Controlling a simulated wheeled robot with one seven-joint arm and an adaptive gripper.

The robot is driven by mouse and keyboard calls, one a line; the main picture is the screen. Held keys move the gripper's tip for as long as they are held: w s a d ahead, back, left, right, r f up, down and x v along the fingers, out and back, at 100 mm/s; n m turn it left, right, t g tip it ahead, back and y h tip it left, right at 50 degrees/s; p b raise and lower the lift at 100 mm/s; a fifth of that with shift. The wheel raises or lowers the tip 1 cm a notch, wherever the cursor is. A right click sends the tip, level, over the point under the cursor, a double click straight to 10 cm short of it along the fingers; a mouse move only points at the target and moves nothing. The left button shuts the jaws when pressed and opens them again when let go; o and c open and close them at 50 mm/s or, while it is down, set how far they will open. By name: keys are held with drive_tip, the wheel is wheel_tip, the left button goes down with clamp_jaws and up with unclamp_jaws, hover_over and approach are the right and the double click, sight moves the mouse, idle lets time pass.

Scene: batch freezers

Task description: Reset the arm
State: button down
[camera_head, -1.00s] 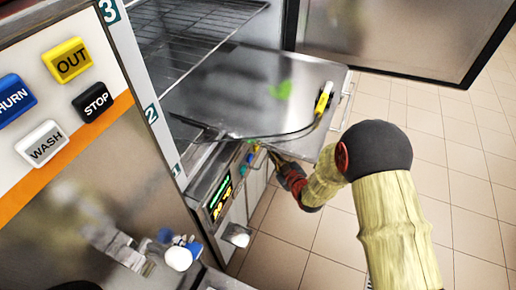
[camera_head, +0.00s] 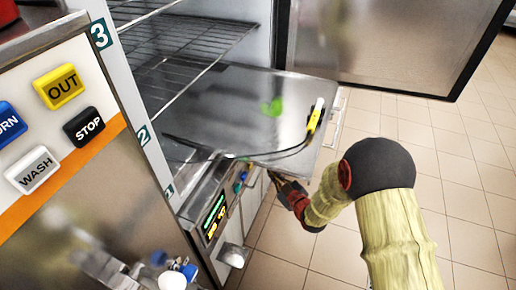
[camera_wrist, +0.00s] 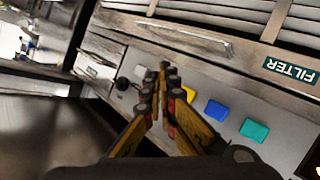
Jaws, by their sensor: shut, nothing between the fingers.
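My gripper (camera_head: 277,180) is at the end of my arm, low in front of the freezer cabinet's control panel (camera_head: 214,208) in the head view. Beyond the fingers is a panel with yellow, blue (camera_wrist: 215,111) and teal (camera_wrist: 254,130) buttons. I cannot tell whether the fingertips touch the panel. My forearm is bent, with a black elbow joint at the right of the head view.
A steel tray-like surface (camera_head: 240,100) with a yellow probe (camera_head: 316,115) and its cable lies above my gripper. An open door (camera_head: 370,45) stands behind. A machine with OUT (camera_head: 60,87), STOP and WASH buttons is at the left. Tiled floor (camera_head: 460,180) at the right is free.

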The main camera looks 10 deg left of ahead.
drive_tip(key=s+d+f+m+g+h, duration=0.2)
drive_tip(key=s+d+f+g+h, duration=0.3)
drive_tip(key=f, duration=0.5)
drive_tip(key=s+d+r+m+g+h, duration=0.2)
drive_tip(key=s+d+m, duration=0.1)
drive_tip(key=s+d, duration=0.4)
drive_tip(key=s+d+r+m+p, duration=0.1)
drive_tip(key=s+d+r, duration=0.4)
drive_tip(key=r, duration=0.9)
drive_tip(key=s+d+r+m+h+p, duration=0.1)
drive_tip(key=s+d+r+m, duration=0.3)
drive_tip(key=s+r, duration=0.5)
drive_tip(key=s+d+r+m+t+h+p, duration=0.1)
drive_tip(key=s+d+r+m+p, duration=0.2)
drive_tip(key=r, duration=1.6)
drive_tip(key=shift+s+d, duration=2.25)
drive_tip(key=shift+d, duration=0.1)
